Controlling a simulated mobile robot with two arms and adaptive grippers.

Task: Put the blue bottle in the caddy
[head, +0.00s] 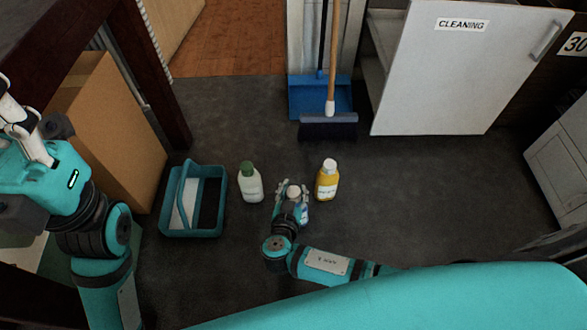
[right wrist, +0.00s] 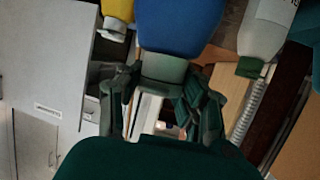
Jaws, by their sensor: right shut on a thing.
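The blue bottle shows mostly hidden by my right gripper (head: 292,194) in the head view, with its white cap on top and a bit of blue side (head: 303,213) showing. In the right wrist view the blue bottle (right wrist: 180,25) sits at the top, its neck between the fingers of my right gripper (right wrist: 162,95), which is shut on it. The teal caddy (head: 191,232) stands on the floor to the left, with a handle across it and its inside partly visible. The left arm is at the left edge; its fingers cannot be made out.
A white bottle with a green cap (head: 250,184) stands between the caddy and my right gripper. A yellow bottle (head: 326,183) stands just right of the gripper. A cardboard box (head: 110,130) is behind the caddy at left. A broom (head: 328,127) and blue dustpan (head: 300,88) are behind.

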